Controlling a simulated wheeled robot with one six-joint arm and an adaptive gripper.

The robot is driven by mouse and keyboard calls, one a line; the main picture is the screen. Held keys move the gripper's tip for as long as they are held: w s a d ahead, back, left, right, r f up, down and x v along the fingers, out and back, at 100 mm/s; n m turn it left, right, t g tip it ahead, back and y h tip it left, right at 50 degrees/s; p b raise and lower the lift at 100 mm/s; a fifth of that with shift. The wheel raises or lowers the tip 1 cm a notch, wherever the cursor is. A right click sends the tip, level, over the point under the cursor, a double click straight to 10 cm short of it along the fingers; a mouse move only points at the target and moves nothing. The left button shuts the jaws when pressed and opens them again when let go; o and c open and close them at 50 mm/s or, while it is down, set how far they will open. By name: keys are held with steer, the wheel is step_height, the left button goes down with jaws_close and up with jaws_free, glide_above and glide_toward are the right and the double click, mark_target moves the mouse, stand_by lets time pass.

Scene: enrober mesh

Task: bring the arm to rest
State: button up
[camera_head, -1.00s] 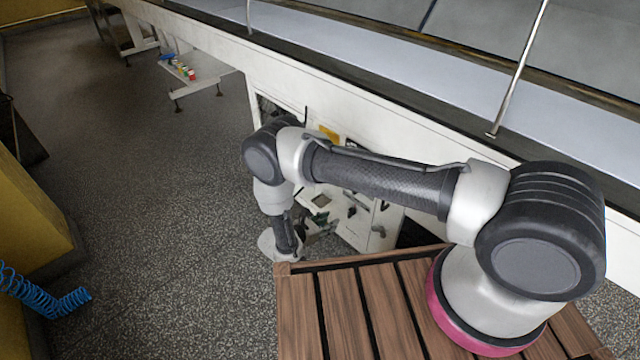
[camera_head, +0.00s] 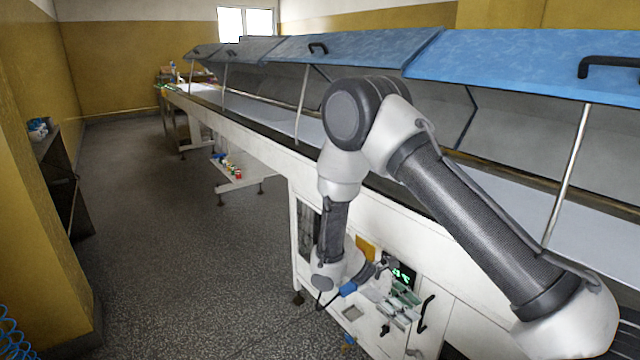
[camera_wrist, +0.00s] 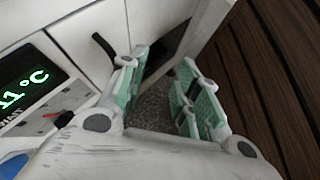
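My arm shows in the head view, its elbow raised in front of the long white machine (camera_head: 262,150) and its forearm hanging down. My gripper (camera_head: 398,305) is at the lower end, in front of the machine's control panel. In the wrist view my gripper (camera_wrist: 163,92) has its two green-padded fingers apart, with only floor visible between them. It holds nothing. Whether any part of it touches the panel I cannot tell.
A panel display (camera_wrist: 22,88) with green digits and a dark handle (camera_wrist: 104,46) lie left of the fingers. Blue lids (camera_head: 350,50) stand raised above the conveyor. Brown slats (camera_wrist: 275,75) lie at right. Open floor (camera_head: 200,250) extends left, beside a dark shelf (camera_head: 62,180).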

steer(key=s+d+r+m+t+y, duration=0.2)
steer(key=s+r, duration=0.4)
steer(key=r, duration=0.6)
steer(key=s+d+r+m+t+y, duration=0.3)
steer(key=s+d+r+m, duration=0.3)
steer(key=r, duration=0.6)
steer(key=s+d+r+m+t+y, duration=0.2)
steer(key=s+d+r+m+y, duration=0.3)
steer(key=r, duration=0.7)
steer(key=shift+s+d+r+m, duration=0.3)
steer(key=shift+s+d+r, duration=0.1)
steer(key=shift+s+d, duration=0.2)
